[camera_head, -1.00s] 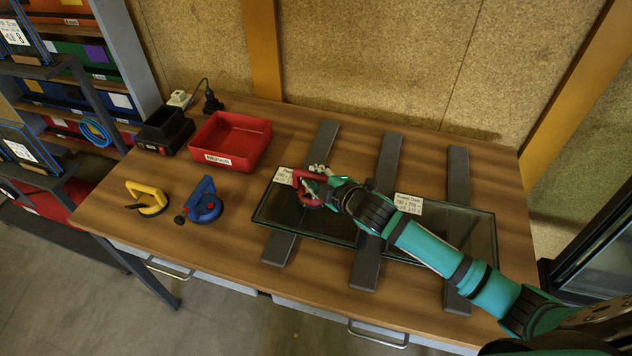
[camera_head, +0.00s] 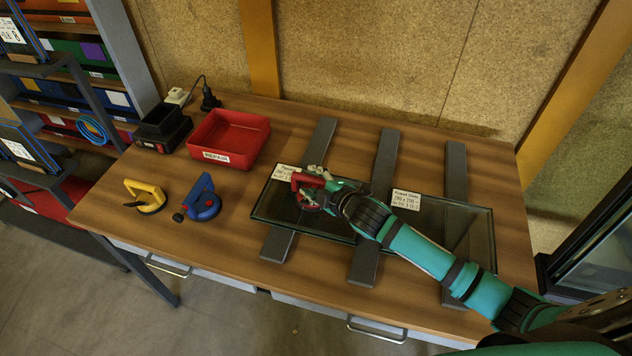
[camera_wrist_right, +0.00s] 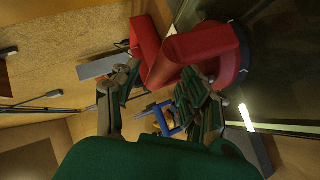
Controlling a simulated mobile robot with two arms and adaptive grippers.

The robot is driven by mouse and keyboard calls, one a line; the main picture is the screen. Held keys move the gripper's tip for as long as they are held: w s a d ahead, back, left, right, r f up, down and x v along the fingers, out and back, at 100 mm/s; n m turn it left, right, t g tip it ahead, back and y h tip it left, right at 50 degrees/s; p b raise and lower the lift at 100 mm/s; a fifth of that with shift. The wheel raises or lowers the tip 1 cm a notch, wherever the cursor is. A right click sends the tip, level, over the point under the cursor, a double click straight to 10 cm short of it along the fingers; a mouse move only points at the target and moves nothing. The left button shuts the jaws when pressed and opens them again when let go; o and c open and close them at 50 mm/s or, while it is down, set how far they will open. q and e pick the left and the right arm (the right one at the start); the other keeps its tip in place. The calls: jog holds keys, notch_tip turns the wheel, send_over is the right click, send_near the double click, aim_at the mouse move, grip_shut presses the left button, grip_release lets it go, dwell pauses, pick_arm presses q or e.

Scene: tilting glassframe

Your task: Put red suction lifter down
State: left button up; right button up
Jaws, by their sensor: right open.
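The red suction lifter (camera_head: 307,190) is on the left glass pane (camera_head: 275,208), near its left part. It also shows large in the right wrist view (camera_wrist_right: 208,58), with its round cup against the dark glass. My right gripper (camera_head: 318,174) is at the lifter, and its arm comes in from the right. In the right wrist view the right gripper (camera_wrist_right: 165,90) has its fingers apart, with the red handle between and just beyond them. It is open; whether a finger touches the handle I cannot tell. My left gripper is not in view.
A yellow suction lifter (camera_head: 147,196) and a blue one (camera_head: 203,200) stand left of the glass. A red bin (camera_head: 229,140) and a black charger (camera_head: 163,130) are behind them. Dark bars (camera_head: 385,165) support the glass. The front-left tabletop is clear.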

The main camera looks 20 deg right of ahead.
jog(key=b+v, duration=0.1)
jog(key=v, duration=1.1)
